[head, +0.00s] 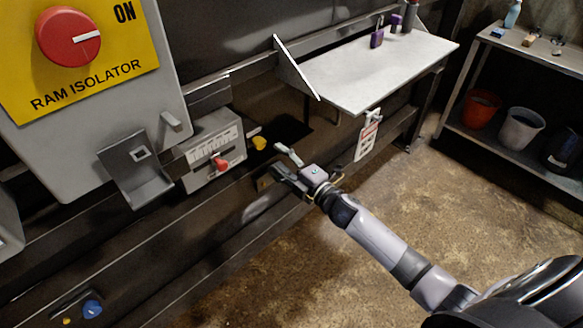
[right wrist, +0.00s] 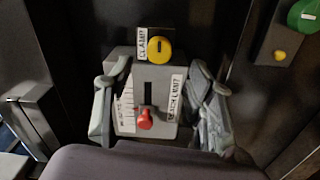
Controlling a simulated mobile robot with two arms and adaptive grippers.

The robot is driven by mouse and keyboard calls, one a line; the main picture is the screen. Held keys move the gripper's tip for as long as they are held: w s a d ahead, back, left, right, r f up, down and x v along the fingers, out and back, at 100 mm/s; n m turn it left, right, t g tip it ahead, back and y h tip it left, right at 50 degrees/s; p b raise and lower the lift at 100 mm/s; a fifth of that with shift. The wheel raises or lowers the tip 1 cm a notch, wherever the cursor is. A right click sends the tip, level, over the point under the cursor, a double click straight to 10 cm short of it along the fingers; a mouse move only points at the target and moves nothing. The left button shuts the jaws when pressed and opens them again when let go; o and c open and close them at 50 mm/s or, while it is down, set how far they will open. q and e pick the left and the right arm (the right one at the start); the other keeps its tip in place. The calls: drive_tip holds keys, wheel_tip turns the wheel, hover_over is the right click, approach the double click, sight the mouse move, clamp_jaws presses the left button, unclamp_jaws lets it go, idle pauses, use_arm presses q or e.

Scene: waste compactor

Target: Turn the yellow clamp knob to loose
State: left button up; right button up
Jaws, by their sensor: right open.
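The yellow clamp knob (head: 259,143) sticks out from the dark machine frame, just right of a grey box with a scale. In the right wrist view the yellow clamp knob (right wrist: 159,49) is a round knob with a dark slot mark, next to a CLAMP label (right wrist: 142,44). My right gripper (head: 277,159) is open and empty, to the right of the knob and apart from it. In the right wrist view its fingers (right wrist: 153,85) stand wide on both sides of the grey box, with the knob ahead between them. My left gripper is not in view.
The grey scale box (head: 214,150) carries a red slider handle (head: 221,163) close to the knob. A grey bracket (head: 138,170) and the red RAM ISOLATOR switch (head: 68,37) are at left. A white shelf (head: 385,75) with a hanging tag (head: 367,138) juts out at upper right.

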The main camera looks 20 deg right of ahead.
drive_tip(key=shift+v, duration=2.4)
drive_tip(key=s+d+f+m+g+h, duration=0.2)
drive_tip(key=s+f+m, duration=0.25)
drive_tip(key=f, duration=0.65)
drive_tip(key=s+d+f+m+g+h, duration=0.1)
drive_tip(key=s+f+m+g+h, duration=0.15)
drive_tip(key=s+f, duration=0.6)
drive_tip(key=s+d+f+m+g+h, duration=0.1)
drive_tip(key=s+d+f+m+g, duration=0.2)
drive_tip(key=f, duration=1.1)
drive_tip(key=s+a+f+m+g, duration=0.2)
drive_tip(key=s+f, duration=0.3)
drive_tip(key=s, duration=0.6)
drive_tip(key=s+a+f+m+g, duration=0.2)
drive_tip(key=s+f, duration=0.4)
drive_tip(key=s, duration=0.5)
drive_tip(key=s+a+f+m+g, duration=0.2)
drive_tip(key=s+f, duration=0.4)
drive_tip(key=s, duration=0.5)
drive_tip(key=m+g, duration=0.1)
drive_tip(key=g, duration=0.1)
drive_tip(key=shift+s+a+m+g+h, duration=0.2)
drive_tip(key=shift+a+m+g+h, duration=0.05)
drive_tip(key=shift+m+g+h, duration=0.1)
